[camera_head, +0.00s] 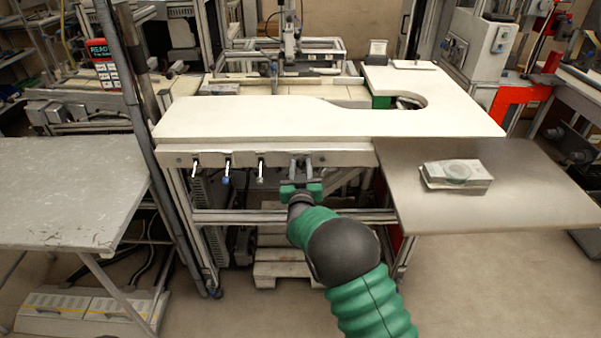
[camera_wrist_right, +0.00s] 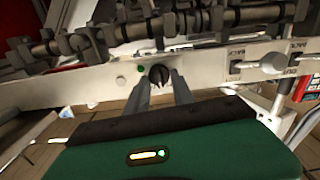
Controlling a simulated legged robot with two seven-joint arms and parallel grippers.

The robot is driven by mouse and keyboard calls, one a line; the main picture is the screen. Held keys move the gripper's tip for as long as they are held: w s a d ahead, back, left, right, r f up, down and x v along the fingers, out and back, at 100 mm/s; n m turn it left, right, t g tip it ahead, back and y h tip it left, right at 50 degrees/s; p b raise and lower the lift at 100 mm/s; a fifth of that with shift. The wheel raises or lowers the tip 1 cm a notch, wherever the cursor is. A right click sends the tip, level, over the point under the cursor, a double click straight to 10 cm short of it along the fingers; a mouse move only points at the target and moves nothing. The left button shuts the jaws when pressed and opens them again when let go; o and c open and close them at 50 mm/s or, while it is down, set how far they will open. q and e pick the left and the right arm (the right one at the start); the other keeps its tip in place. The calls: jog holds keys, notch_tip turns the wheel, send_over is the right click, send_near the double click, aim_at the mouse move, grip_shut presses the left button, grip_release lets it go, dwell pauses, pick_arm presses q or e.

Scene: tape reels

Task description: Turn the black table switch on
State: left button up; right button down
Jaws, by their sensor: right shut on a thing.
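The black table switch (camera_wrist_right: 158,73) is a small round knob on the white front rail under the tabletop, with a green dot beside it in the right wrist view. My right gripper (camera_wrist_right: 160,84) has its two grey fingers on either side of the knob, shut on it. In the head view my right gripper (camera_head: 302,168) reaches up to the rail from below, and its fingers largely hide the switch there. The knob's exact turn angle is too small to tell. My left gripper is not in view.
The white tabletop (camera_head: 250,120) overhangs the rail. Several metal levers (camera_head: 227,166) sit on the rail to the left of my gripper. A grey side table (camera_head: 520,200) with a small box (camera_head: 455,175) is on the right. Another grey table (camera_head: 65,190) stands on the left.

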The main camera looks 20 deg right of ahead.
jog(key=m+b, duration=0.3)
jog(key=m, duration=0.2)
jog(key=shift+d+b, duration=0.15)
jog(key=shift+b, duration=0.2)
jog(key=shift+d+m+b, duration=0.15)
jog(key=shift+m+b, duration=0.65)
jog(key=shift+m, duration=0.6)
jog(key=c, duration=1.1)
grip_release()
jog(key=shift+s+r, duration=0.1)
jog(key=p+v, duration=0.1)
jog(key=v, duration=1.5)
jog(key=shift+s+p, duration=0.3)
jog(key=shift+s, duration=0.05)
